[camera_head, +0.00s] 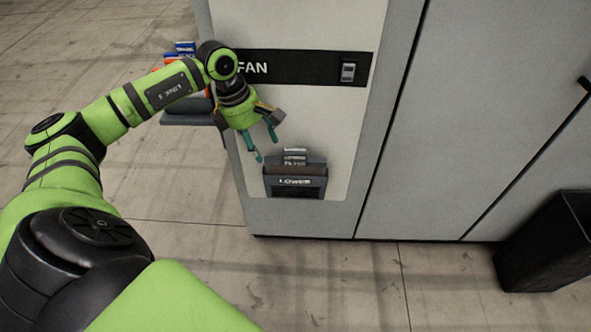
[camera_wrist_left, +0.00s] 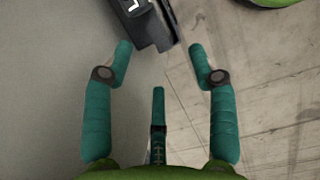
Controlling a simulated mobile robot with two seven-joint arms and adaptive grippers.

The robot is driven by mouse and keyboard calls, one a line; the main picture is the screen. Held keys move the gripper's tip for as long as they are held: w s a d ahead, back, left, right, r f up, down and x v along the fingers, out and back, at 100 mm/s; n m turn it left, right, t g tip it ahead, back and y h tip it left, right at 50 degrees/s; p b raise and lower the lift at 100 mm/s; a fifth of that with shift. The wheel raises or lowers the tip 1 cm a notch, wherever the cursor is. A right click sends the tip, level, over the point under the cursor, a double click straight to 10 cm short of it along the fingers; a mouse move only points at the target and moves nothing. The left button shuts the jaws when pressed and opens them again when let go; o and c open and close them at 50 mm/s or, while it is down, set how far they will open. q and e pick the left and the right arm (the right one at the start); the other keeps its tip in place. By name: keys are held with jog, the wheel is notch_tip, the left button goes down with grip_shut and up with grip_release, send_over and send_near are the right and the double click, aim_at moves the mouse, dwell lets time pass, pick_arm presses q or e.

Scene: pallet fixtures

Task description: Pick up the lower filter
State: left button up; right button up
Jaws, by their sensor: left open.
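The lower filter (camera_head: 295,158) stands in a dark slot holder marked LOWER (camera_head: 296,185) on the front of the grey cabinet. Its top, with a small light label, sticks up out of the holder. My left gripper (camera_head: 266,148) is open and empty, with teal fingers, just left of the filter and slightly above it, apart from it. In the left wrist view the open fingers (camera_wrist_left: 160,52) point at the dark holder (camera_wrist_left: 150,25), cut off by the top edge. The filter cannot be made out clearly there. My right gripper is not in view.
A black FAN panel with a switch (camera_head: 348,71) is on the cabinet (camera_head: 400,130) above the holder. A shelf (camera_head: 188,119) with blue and orange items is partly hidden behind my left arm. A black bin (camera_head: 545,245) stands at the right. The floor in front is clear.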

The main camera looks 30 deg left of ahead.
aim_at(295, 148)
pick_arm(q)
jog(key=w+d, duration=0.1)
jog(key=d, duration=0.1)
jog(key=w+d+p, duration=0.1)
jog(key=d, duration=0.1)
jog(key=w+d+p, duration=0.1)
jog(key=d, duration=0.1)
jog(key=shift+w+r, duration=0.1)
jog(key=shift+w, duration=0.25)
jog(key=shift+w+d, duration=0.25)
jog(key=shift+d, duration=0.15)
jog(key=shift+f, duration=0.45)
jog(key=p+x, duration=0.1)
jog(key=x, duration=0.3)
jog(key=shift+f, duration=0.2)
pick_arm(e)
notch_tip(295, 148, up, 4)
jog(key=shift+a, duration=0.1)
pick_arm(q)
jog(key=shift+c, duration=0.4)
grip_shut()
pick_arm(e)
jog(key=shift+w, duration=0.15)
